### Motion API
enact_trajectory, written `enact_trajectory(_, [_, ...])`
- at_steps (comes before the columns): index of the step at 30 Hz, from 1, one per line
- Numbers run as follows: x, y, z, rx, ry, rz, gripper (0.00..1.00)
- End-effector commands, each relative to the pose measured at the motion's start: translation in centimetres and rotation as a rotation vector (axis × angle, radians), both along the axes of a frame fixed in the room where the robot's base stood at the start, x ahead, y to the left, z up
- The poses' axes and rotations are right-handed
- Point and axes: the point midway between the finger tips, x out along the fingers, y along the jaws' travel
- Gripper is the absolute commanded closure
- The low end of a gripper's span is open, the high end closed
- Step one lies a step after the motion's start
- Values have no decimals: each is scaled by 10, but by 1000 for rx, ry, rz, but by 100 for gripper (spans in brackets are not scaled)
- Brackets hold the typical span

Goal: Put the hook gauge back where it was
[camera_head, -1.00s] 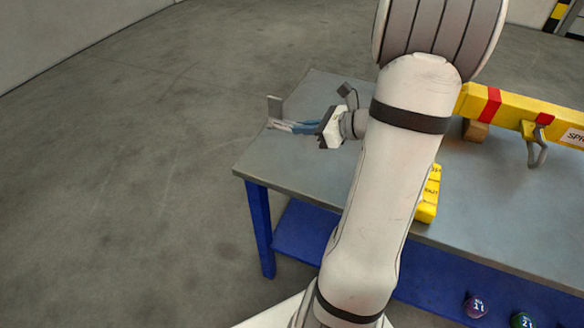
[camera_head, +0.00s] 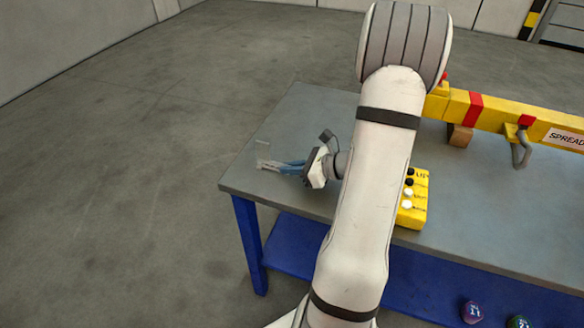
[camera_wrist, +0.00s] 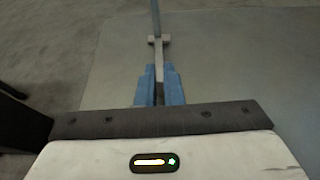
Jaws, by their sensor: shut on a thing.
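My gripper (camera_head: 277,165) has blue fingers and points left over the left end of the grey-topped table (camera_head: 300,112). It is shut on the hook gauge (camera_head: 263,152), a small thin grey piece that stands up past the fingertips and blends with the tabletop. In the wrist view, the blue fingertips (camera_wrist: 159,76) close on its narrow bar. The gauge (camera_wrist: 155,22) runs on ahead there, with a small crosspiece. I cannot tell whether it touches the table. A grey hook (camera_head: 521,148) hangs from the yellow spreader beam (camera_head: 490,110) at the right.
A yellow box with black and white buttons (camera_head: 413,200) lies on the table just right of my arm. A wooden block (camera_head: 460,136) is under the beam. The left tabletop is mostly clear.

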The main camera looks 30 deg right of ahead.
Motion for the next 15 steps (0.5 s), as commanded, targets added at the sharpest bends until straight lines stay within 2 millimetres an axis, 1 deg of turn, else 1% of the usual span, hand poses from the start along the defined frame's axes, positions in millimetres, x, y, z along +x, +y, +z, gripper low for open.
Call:
enact_trajectory(3, [0,0,-5,0,0,0,100])
enact_trajectory(4, [0,0,-4,0,0,0,92])
enact_trajectory(11, [0,0,-3,0,0,-1,73])
enact_trajectory(12, [0,-1,-3,0,0,-1,71])
enact_trajectory(15, [0,-1,-3,0,0,-1,71])
